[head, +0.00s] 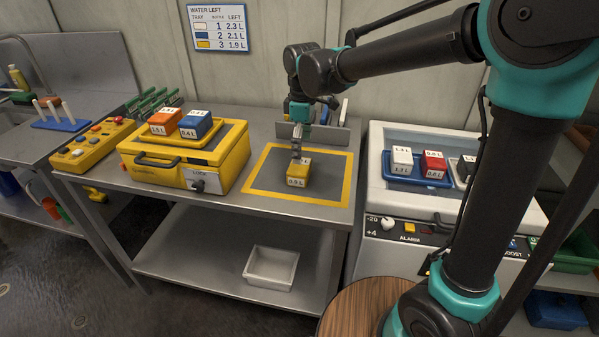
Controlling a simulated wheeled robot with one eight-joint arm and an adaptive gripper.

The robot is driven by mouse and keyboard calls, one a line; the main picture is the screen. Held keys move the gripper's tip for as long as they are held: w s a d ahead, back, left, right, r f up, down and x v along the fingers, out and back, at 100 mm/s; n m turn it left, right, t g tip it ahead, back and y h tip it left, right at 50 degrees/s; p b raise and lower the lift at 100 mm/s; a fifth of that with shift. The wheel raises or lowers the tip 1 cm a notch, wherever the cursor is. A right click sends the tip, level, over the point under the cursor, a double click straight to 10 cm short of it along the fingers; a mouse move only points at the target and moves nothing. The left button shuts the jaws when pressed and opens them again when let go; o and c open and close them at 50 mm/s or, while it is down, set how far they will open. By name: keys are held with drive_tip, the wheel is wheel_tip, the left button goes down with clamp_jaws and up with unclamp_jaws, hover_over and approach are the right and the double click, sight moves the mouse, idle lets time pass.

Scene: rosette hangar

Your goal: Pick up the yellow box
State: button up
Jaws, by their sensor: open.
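The yellow box (299,174) stands on the metal table inside a yellow-outlined square (262,191). It carries a white label on its front reading 0.5 L. My gripper (297,154) points down directly over the box, its fingertips at or just above the box's top. The jaws are open. The fingers are small in this view, so I cannot tell whether they touch the box.
Left on the table is a yellow case (190,160) bearing an orange box (165,122) and a blue box (196,125). To the right, a white cooler (384,208) holds labelled boxes in trays. A white bin (271,267) sits on the lower shelf.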

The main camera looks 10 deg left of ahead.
sight(299, 168)
drive_tip(key=shift+s+a+f, duration=0.1)
drive_tip(key=shift+a+f, duration=0.1)
drive_tip(key=shift+f, duration=1.65)
drive_tip(key=shift+s+a+f, duration=0.1)
drive_tip(key=shift+a+f, duration=0.05)
drive_tip(key=shift+f, duration=1.65)
drive_tip(key=c, duration=1.3)
